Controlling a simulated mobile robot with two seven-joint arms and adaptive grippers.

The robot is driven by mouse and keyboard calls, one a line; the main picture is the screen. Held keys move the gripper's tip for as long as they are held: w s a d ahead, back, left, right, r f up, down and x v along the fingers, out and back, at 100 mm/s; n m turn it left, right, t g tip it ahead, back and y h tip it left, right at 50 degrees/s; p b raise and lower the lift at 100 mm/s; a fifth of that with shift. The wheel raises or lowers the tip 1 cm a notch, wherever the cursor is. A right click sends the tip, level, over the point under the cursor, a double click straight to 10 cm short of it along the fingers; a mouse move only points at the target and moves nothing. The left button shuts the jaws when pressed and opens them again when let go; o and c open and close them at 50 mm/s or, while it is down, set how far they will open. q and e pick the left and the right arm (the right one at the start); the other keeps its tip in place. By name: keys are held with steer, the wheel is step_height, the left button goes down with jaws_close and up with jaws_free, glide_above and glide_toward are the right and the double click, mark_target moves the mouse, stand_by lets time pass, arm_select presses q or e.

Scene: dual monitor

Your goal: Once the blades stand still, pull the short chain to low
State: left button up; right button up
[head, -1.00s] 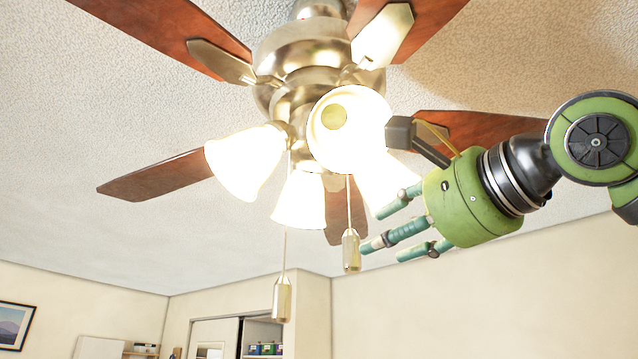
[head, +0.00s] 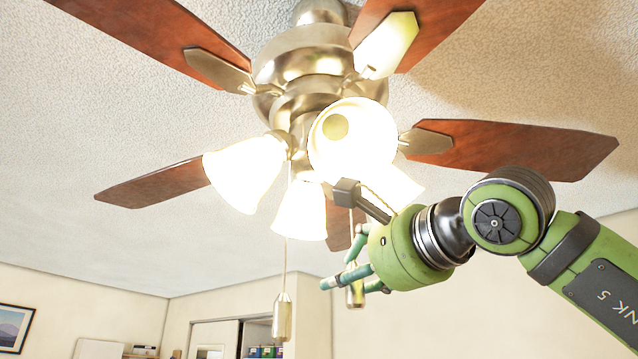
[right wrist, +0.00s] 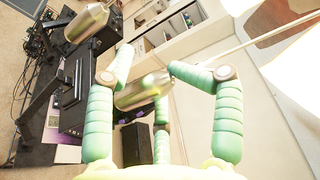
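The ceiling fan (head: 308,55) has wooden blades, one of them at the right (head: 520,147), all sharply drawn, and lit lamp shades. Two pull chains with brass pulls hang below it. The short chain's pull (head: 355,297) is partly hidden behind my right gripper's fingers. The long chain's pull (head: 282,318) hangs lower, left of the gripper. My right gripper (head: 342,274) is at the short pull. In the right wrist view the fingers (right wrist: 152,72) are spread, with the short pull (right wrist: 140,92) between them; contact is unclear. My left gripper is out of view.
The long chain's pull also shows in the right wrist view (right wrist: 87,23), outside the fingers. Lit shades (head: 300,210) hang close above the right hand. Below are a dark desk (right wrist: 45,100) and a shelf unit (head: 262,335). Air left of the chains is free.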

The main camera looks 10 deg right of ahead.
steer(key=shift+s+d, duration=0.1)
steer(key=shift+s, duration=0.2)
steer(key=c, duration=0.8)
